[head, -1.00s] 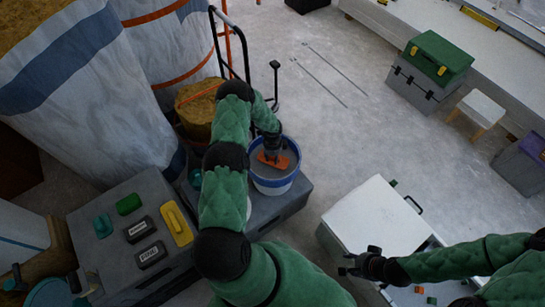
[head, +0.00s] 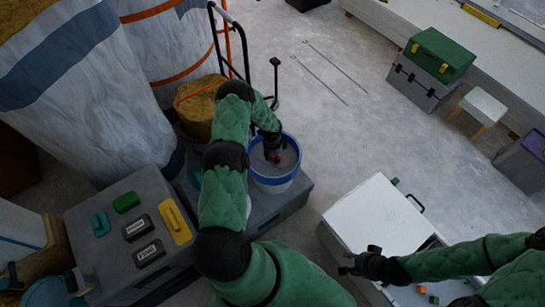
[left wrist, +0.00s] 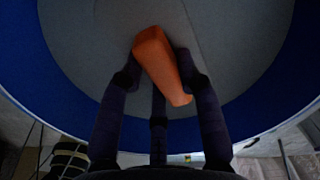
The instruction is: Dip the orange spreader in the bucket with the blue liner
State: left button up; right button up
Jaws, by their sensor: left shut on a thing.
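The orange spreader (left wrist: 162,65) is between the fingers of my left gripper (left wrist: 160,75), which is shut on it. In the head view, my left gripper (head: 272,155) reaches down into the bucket with the blue liner (head: 277,183), and only a small bit of orange shows there. Grey material (left wrist: 240,30) fills the bucket inside the blue liner. Whether the spreader touches the grey material I cannot tell. My right gripper (head: 350,264) hangs over the edge of the white-topped box at the lower right, away from the bucket; its fingers look spread and empty.
The bucket stands on a low dark platform (head: 262,214). A grey box (head: 100,250) at the left holds green, teal, yellow and dark tools on top. Large white wrapped rolls (head: 95,110) stand behind it. A hand truck (head: 243,45) stands behind the bucket. Open floor (head: 330,130) lies to the right.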

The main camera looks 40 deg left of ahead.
pick_arm(q)
notch_tip(320, 180, up, 11)
jog(key=p, duration=0.6)
dwell(0.7)
dwell(0.4)
